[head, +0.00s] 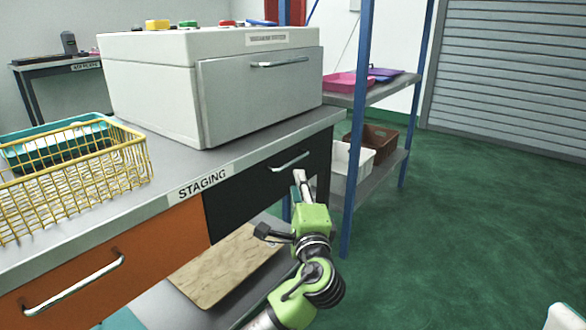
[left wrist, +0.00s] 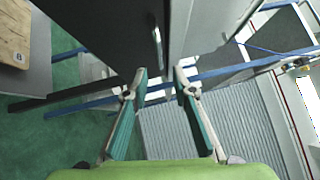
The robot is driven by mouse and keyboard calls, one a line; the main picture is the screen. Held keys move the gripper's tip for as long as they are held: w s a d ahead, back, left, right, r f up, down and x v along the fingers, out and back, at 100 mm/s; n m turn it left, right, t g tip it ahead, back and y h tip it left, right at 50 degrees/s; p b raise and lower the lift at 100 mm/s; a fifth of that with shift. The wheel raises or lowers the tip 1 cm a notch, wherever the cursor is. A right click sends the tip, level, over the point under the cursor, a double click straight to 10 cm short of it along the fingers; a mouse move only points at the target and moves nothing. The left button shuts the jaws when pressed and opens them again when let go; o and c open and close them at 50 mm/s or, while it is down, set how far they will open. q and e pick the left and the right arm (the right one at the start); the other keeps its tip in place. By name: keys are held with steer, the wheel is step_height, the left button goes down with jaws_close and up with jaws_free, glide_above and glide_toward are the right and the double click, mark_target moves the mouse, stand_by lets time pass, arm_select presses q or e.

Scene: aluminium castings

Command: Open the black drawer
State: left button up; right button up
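The black drawer (head: 245,198) is in the bench front, right of the orange drawer, under the grey worktop. It looks shut, and its silver bar handle (head: 290,161) is near its top right. My left gripper (head: 281,204) is in front of the black drawer, just below the handle, with its fingers spread apart. I cannot tell whether a finger touches the handle. My right gripper is not in view.
The orange drawer (head: 120,265) has its own silver handle. A grey-white cabinet (head: 165,92) and a yellow wire basket (head: 75,180) stand on the worktop. A wooden board (head: 225,265) lies on the lower shelf. A blue-posted rack (head: 357,130) is close on the right. Green floor beyond is open.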

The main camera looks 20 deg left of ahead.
mark_target(293, 160)
arm_select(q)
steer(key=b+x, duration=0.2)
steer(key=x, duration=0.8)
steer(key=shift+w+a+f+b, duration=0.1)
steer(key=shift+w+a+b, duration=0.05)
steer(key=shift+w+b, duration=0.2)
jaws_close()
